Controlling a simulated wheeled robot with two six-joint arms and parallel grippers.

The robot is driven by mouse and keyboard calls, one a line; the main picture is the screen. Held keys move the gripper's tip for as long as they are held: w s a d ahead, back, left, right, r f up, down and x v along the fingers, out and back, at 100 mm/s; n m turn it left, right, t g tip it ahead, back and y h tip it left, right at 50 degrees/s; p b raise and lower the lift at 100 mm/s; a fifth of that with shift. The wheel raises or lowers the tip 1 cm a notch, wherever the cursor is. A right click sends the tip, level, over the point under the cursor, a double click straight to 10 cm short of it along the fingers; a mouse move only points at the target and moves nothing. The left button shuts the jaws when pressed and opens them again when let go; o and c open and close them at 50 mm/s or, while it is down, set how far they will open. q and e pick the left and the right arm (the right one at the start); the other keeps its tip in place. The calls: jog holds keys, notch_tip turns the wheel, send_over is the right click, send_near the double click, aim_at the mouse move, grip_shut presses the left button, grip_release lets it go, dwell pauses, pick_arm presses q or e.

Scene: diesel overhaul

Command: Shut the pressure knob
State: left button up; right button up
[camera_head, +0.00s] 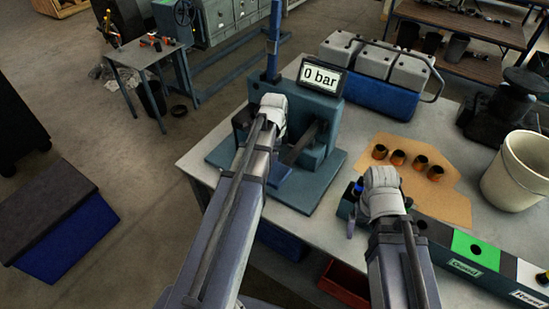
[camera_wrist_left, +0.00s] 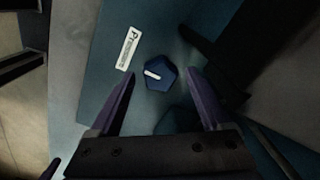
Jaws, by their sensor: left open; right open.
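The pressure knob (camera_wrist_left: 160,75) is a blue, many-sided knob with a white pointer mark, on a blue-teal panel beside a white label (camera_wrist_left: 129,48) in the left wrist view. Its pointer lies slanted, roughly across the picture. My left gripper (camera_wrist_left: 161,71) is open, with one purple finger on each side of the knob; contact cannot be told. In the head view, my left arm covers the front of the teal test stand (camera_head: 322,122), and I cannot make out the knob. The stand's display (camera_head: 322,77) reads 0 bar. My right gripper (camera_head: 352,208) is open and empty near the sorting box.
A sorting box with a green section (camera_head: 474,247) runs along the table's front right. Several orange-black parts (camera_head: 397,158) lie on a brown sheet (camera_head: 455,200). A white bucket (camera_head: 515,172) and a grey-blue engine block (camera_head: 370,90) stand on the table (camera_head: 195,163).

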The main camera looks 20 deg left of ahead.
pick_arm(q)
notch_tip(320, 180, up, 7)
jog(key=p, duration=0.6)
pick_arm(e)
notch_tip(320, 180, up, 7)
pick_arm(q)
jog(key=shift+f, duration=0.2)
pick_arm(e)
jog(key=shift+f, duration=0.15)
pick_arm(q)
notch_tip(320, 180, down, 8)
jog(key=b, duration=0.7)
jog(key=shift+r+b, duration=0.2)
jog(key=shift+b, duration=0.1)
pick_arm(e)
notch_tip(320, 180, down, 8)
jog(key=shift+r, duration=0.25)
pick_arm(q)
jog(key=shift+r, duration=0.15)
pick_arm(e)
jog(key=shift+r, duration=0.1)
